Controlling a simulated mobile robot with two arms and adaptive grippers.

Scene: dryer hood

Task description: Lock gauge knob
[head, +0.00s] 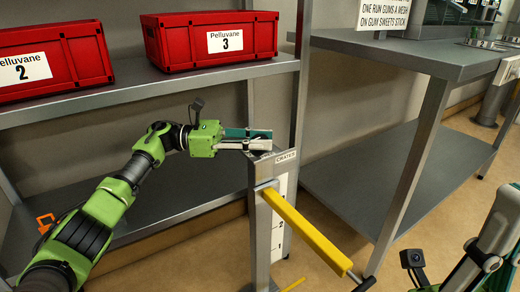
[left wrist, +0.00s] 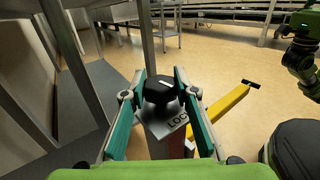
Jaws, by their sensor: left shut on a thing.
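The gauge knob (left wrist: 160,90) is a black knob on top of a grey post, over a plate lettered "LOC…" in the left wrist view. My left gripper (head: 260,140) is shut on the knob in the head view, with one finger on each side of it. The fingers hide most of the knob in the head view. A yellow bar (head: 305,232) reaches out from the post toward the lower right and ends in a dark crosspiece.
Red crates labelled Pelluvane 2 (head: 52,62) and Pelluvane 3 (head: 212,42) stand on a grey shelf (head: 150,88) behind and above my left arm. A grey workbench (head: 400,48) with a lower shelf stands at the right.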

